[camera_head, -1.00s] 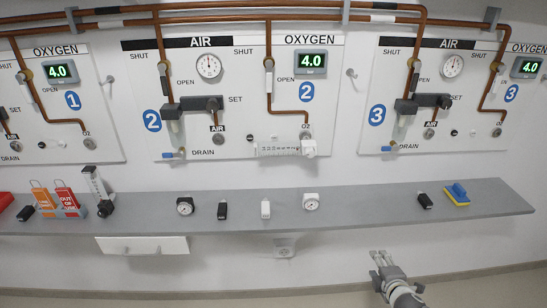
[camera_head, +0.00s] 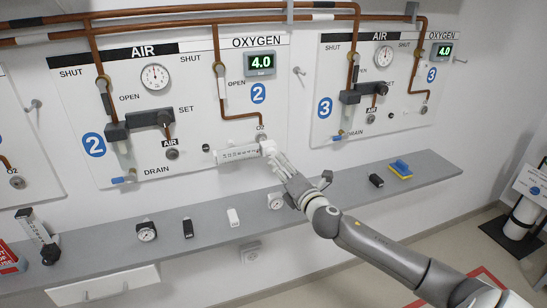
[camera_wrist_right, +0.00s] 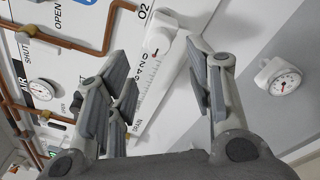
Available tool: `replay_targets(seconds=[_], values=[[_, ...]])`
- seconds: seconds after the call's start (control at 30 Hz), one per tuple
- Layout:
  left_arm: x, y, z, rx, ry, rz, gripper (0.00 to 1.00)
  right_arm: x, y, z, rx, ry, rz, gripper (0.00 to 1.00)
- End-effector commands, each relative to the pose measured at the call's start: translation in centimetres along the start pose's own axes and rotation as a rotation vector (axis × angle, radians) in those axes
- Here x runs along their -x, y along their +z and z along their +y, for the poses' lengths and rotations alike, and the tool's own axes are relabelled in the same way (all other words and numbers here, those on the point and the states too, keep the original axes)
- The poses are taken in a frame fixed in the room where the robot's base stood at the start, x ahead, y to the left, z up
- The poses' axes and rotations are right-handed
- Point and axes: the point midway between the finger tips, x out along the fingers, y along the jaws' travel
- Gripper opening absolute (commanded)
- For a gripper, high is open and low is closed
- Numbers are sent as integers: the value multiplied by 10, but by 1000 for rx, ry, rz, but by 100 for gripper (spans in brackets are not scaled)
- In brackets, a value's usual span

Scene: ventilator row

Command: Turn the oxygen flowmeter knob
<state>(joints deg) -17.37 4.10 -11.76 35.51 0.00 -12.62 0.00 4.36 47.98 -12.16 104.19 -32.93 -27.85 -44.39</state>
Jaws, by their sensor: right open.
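The oxygen flowmeter (camera_head: 237,154) is a clear scaled tube lying nearly level on panel 2, below the O2 outlet. Its white knob end (camera_head: 268,148) is at the right. In the right wrist view the scaled tube (camera_wrist_right: 148,82) and white end (camera_wrist_right: 159,38) show beyond the fingers. My right gripper (camera_head: 280,164) is open, with its fingertips close to the white end in the head view. In the wrist view the open fingers (camera_wrist_right: 158,72) stand either side of the tube. I cannot tell whether they touch it. My left gripper is not in view.
A grey shelf (camera_head: 335,184) runs below the panels, under my right arm. It carries a round gauge (camera_head: 146,231), a white connector (camera_head: 233,217), a blue-yellow sponge (camera_head: 400,169) and another flowmeter (camera_head: 38,236). A gas cylinder stand (camera_head: 523,215) is at the far right.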

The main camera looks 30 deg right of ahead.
Motion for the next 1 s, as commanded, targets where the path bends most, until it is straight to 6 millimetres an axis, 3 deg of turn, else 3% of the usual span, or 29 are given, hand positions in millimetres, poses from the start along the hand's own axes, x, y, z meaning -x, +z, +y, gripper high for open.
replay_targets(seconds=[0.2, 0.43, 0.9, 1.0], values=[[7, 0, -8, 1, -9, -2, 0, -31, 1, 1, -3, -1, -2, 48], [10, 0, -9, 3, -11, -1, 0, -54, 0, 0, -2, -1, 0, 48], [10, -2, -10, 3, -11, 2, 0, -62, -1, 0, -1, -1, 1, 48], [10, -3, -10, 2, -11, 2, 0, -62, -1, 0, -1, -1, 1, 36]])
